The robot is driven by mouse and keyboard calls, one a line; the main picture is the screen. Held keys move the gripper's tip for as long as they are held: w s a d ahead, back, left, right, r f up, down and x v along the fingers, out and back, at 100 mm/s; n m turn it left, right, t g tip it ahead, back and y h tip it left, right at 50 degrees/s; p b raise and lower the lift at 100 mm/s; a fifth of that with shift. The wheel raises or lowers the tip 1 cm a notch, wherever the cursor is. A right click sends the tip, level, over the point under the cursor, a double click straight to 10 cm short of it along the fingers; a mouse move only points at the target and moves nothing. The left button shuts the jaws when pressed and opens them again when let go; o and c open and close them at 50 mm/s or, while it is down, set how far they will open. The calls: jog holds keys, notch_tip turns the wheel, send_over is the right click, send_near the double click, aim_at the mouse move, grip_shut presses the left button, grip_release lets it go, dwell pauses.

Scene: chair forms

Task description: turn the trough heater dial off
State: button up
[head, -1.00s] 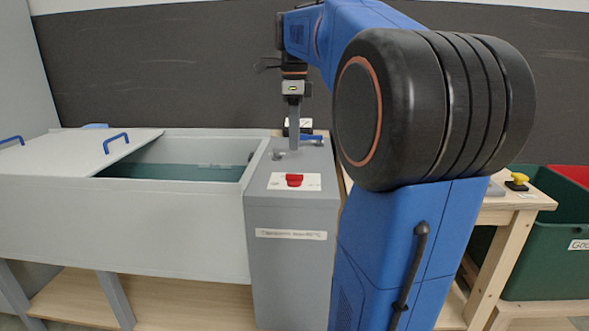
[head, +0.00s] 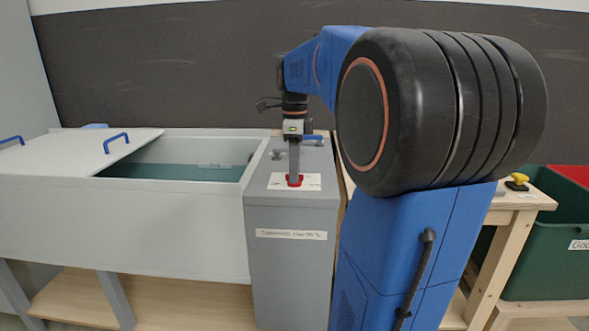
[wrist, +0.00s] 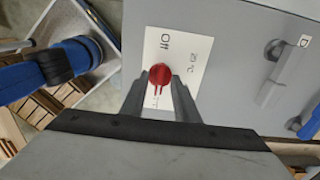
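The red heater dial (wrist: 160,74) sits on a white label (wrist: 178,60) on top of the grey cabinet; it also shows in the head view (head: 294,181). The label reads "Off" above the dial and "25°C" to its upper right in the wrist view; lower print is partly hidden. Red lines run from the dial toward the bottom of the label, away from "Off". My gripper (wrist: 159,84) points down at the dial. Its fingers are apart, one on each side of the dial. I cannot tell whether they touch it.
The trough (head: 200,140) with liquid and a partly covering lid (head: 75,155) stands left of the cabinet. A lever fitting (wrist: 285,72) is on the cabinet top behind the dial. A wooden table (head: 520,203) with a yellow-topped button (head: 517,181) and green bins are at right.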

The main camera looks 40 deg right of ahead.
grip_shut()
